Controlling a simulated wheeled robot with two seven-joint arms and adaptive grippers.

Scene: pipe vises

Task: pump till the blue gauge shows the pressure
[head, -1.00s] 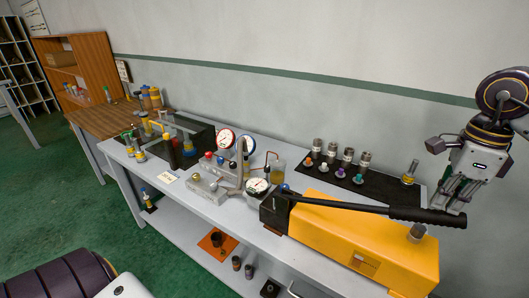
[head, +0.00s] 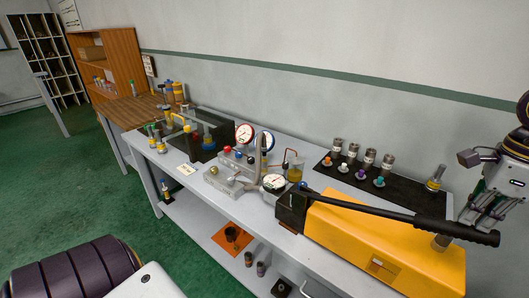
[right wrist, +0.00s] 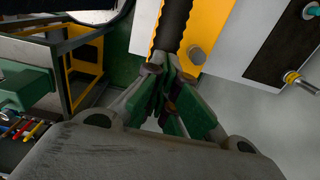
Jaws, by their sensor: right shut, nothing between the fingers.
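My right gripper (head: 480,218) is shut and empty, just behind the lever's free end. In the right wrist view its closed fingers (right wrist: 172,85) point toward the black lever (right wrist: 172,25) and yellow pump body (right wrist: 205,25); contact cannot be told. My left gripper is out of view.
A dark mat (head: 400,190) with several fittings lies behind the pump. Clamps stand at the bench's left end. A lower shelf holds an orange plate (head: 222,240) and small parts.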

